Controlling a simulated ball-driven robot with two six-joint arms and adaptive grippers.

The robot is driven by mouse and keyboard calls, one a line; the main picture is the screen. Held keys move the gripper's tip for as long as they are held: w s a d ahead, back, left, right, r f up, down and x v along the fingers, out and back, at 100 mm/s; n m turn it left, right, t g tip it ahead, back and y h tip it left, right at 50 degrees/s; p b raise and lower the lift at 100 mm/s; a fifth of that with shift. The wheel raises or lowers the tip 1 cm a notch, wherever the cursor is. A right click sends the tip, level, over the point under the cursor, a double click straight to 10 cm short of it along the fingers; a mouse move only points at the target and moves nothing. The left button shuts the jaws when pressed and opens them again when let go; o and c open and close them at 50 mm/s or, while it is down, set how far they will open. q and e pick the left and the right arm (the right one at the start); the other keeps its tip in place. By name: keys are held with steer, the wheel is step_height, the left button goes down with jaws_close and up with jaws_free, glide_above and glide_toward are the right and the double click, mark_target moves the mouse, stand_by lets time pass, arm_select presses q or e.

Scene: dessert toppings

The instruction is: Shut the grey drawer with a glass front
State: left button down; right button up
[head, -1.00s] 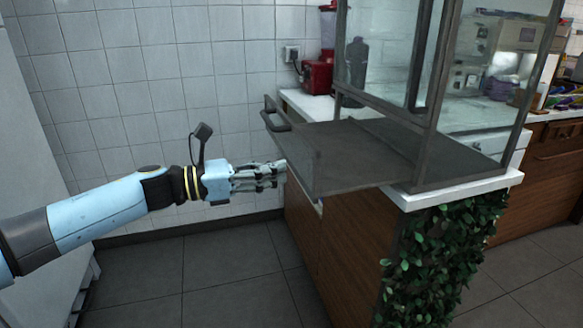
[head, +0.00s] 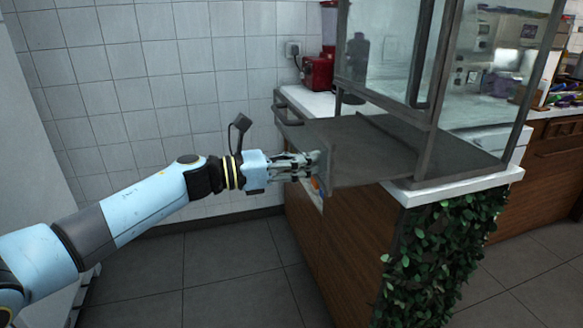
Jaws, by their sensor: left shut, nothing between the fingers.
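The grey drawer (head: 362,152) with a glass front juts out to the left from the base of a glass display case (head: 432,95) on the counter. It stands partly open. Its dark handle (head: 288,117) sits on the far part of the front. My left gripper (head: 314,163) is shut and empty, its fingertips at the near part of the drawer front, seemingly touching it. My right gripper is not in view.
The counter (head: 470,183) has a white top, a wooden side and green leaves (head: 432,260) on its near end. A red appliance (head: 318,72) stands behind the drawer. The tiled floor (head: 215,275) at left is clear.

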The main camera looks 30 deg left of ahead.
mark_target(389, 165)
arm_select(q)
steer(key=b+x, duration=0.3)
steer(key=x, duration=0.6)
steer(key=b+x, duration=0.4)
steer(key=x, duration=0.6)
steer(key=shift+s+f, duration=0.1)
steer(key=shift+f, duration=0.1)
steer(key=shift+w+d+r, duration=0.1)
steer(key=shift+w+d, duration=0.15)
steer(key=shift+r, duration=0.15)
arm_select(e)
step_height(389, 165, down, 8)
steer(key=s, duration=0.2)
arm_select(q)
steer(key=shift+w+r, duration=0.1)
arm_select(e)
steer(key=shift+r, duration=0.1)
